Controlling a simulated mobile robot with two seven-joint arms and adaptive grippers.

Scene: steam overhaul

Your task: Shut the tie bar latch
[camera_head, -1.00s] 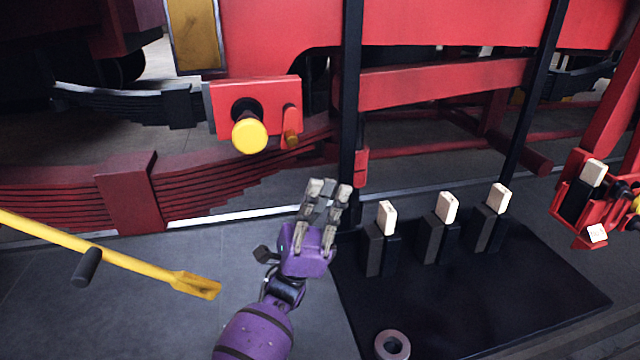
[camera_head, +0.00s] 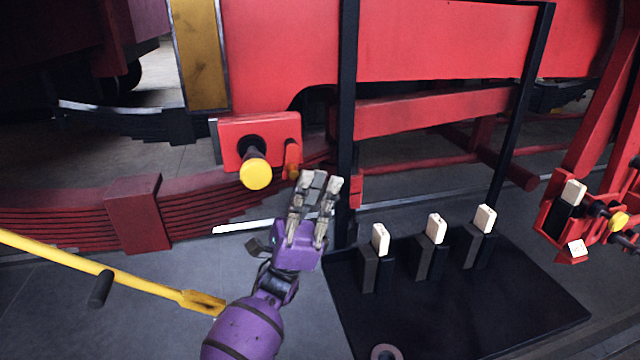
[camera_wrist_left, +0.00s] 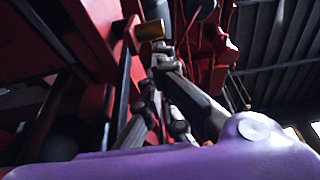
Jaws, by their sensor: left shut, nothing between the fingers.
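A red plate (camera_head: 232,133) on the engine's side carries a yellow-capped black peg (camera_head: 255,173). Beside the peg, a small red lever (camera_head: 292,152) with an orange-brown knob hangs down; it looks like the tie bar latch. My left gripper (camera_head: 318,182) is shut and empty, just right of and slightly below the knob, fingers pointing up. In the left wrist view a brass-coloured cylinder (camera_wrist_left: 150,30), probably that knob, shows just beyond the shut fingertips (camera_wrist_left: 163,62). I cannot tell whether they touch. My right gripper is not in view.
A black upright post (camera_head: 347,110) stands close right of my left gripper. A black mat (camera_head: 430,315) holds several dark blocks with pale tops. A yellow bar (camera_head: 60,255) lies at lower left. A red fixture (camera_head: 550,220) stands at far right.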

